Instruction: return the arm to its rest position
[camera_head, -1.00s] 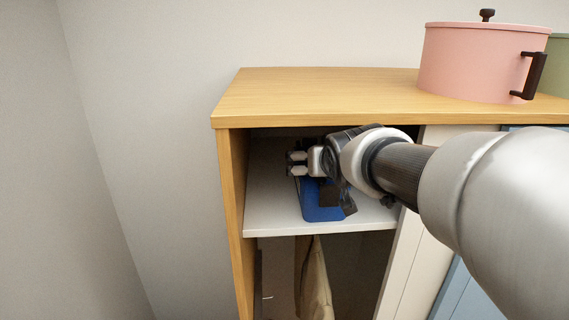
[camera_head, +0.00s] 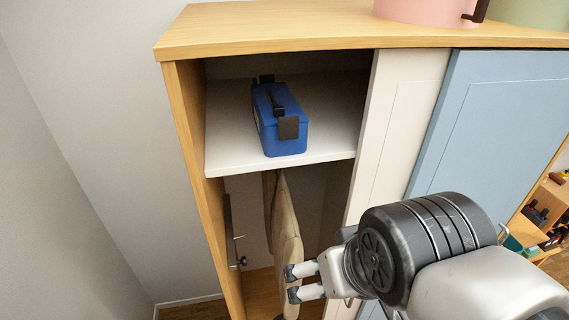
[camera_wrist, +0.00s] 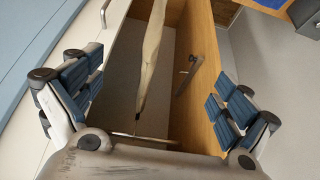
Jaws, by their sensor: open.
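My gripper (camera_head: 291,283) is in the lower middle of the head view, in front of the cabinet's lower compartment. My arm comes in from the lower right of the head view. A blue box (camera_head: 285,142) with dark clasps and a handle rests on the white upper shelf (camera_head: 335,140), apart from my gripper. A corner of a blue thing also shows at the top right of the wrist view.
The wooden cabinet (camera_head: 182,120) is open on its left side. White (camera_head: 398,110) and blue (camera_head: 500,120) door panels are at the right. A pink pot (camera_head: 420,10) stands on top.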

